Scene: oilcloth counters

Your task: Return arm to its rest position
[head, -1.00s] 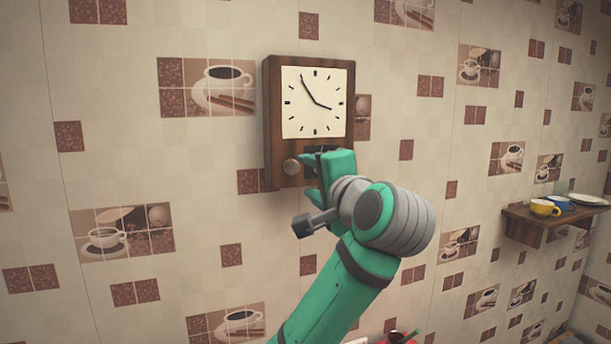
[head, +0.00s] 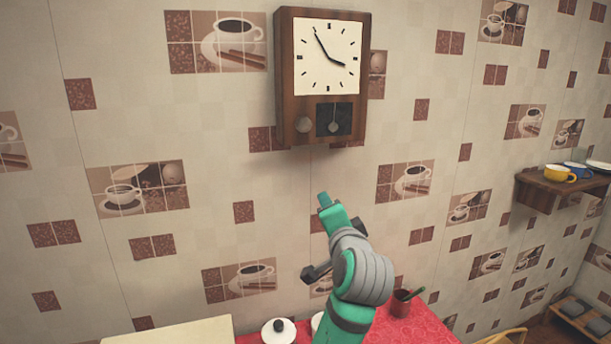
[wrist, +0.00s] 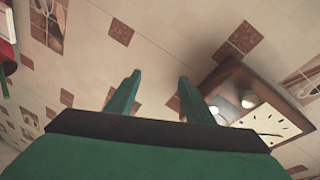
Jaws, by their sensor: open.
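My green arm with grey joints rises from the bottom of the head view. My gripper (head: 326,203) is below the wall clock, apart from it, with nothing seen in it. In the wrist view my gripper (wrist: 157,92) shows two green fingers spread apart with only tiled wall between them. The wooden wall clock (head: 284,75) hangs upright, with a white dial, a round knob and a dark pendulum window. It also shows in the wrist view (wrist: 232,76), at the right beside the fingers.
A wooden shelf (head: 540,193) at the right holds a yellow cup (head: 559,173). The wall left of my arm is clear.

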